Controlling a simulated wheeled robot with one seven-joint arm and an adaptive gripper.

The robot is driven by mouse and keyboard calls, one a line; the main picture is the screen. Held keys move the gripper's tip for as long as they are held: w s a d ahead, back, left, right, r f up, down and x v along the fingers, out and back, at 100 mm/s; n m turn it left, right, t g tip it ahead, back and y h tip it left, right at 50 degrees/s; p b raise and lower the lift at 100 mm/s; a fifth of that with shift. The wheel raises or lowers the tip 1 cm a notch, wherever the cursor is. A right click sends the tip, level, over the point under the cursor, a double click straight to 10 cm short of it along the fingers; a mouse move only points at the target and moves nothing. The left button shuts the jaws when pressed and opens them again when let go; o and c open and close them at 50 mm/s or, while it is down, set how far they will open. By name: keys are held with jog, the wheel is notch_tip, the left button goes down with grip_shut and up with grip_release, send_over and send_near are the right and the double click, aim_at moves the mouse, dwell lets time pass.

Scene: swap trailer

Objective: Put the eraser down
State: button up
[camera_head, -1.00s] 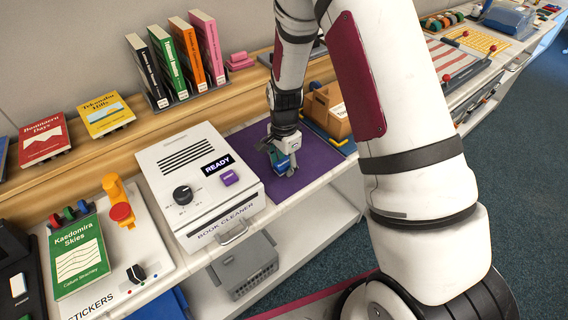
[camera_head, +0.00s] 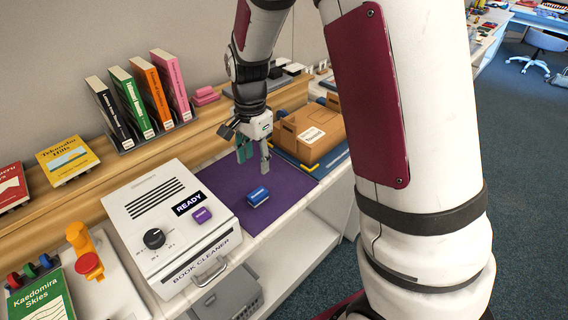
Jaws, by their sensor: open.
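The blue eraser (camera_head: 258,196) lies on the purple mat (camera_head: 285,190), with a pale label on its upper face. My gripper (camera_head: 254,168) is open and empty above the mat, behind the eraser and apart from it. Its fingers point down with a clear gap between them.
The white book cleaner (camera_head: 150,205), with a "READY" panel, stands just left of the mat. A brown cardboard box (camera_head: 310,132) sits on a blue tray behind and to the right. Several upright books (camera_head: 140,102) stand on the wooden ledge. The mat's front part is clear.

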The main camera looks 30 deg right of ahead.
jog(key=s+r+n+t, duration=0.2)
jog(key=s+r+n, duration=0.4)
jog(key=s+r, duration=0.55)
jog(key=s+r+n+t, duration=0.1)
jog(key=s+r+n, duration=0.2)
jog(key=s, duration=0.3)
jog(key=s+r+n+t, duration=0.1)
jog(key=s+r+n, duration=0.3)
jog(key=s, duration=0.3)
jog(key=shift+d+n+t, duration=0.2)
jog(key=shift+n+t, duration=0.1)
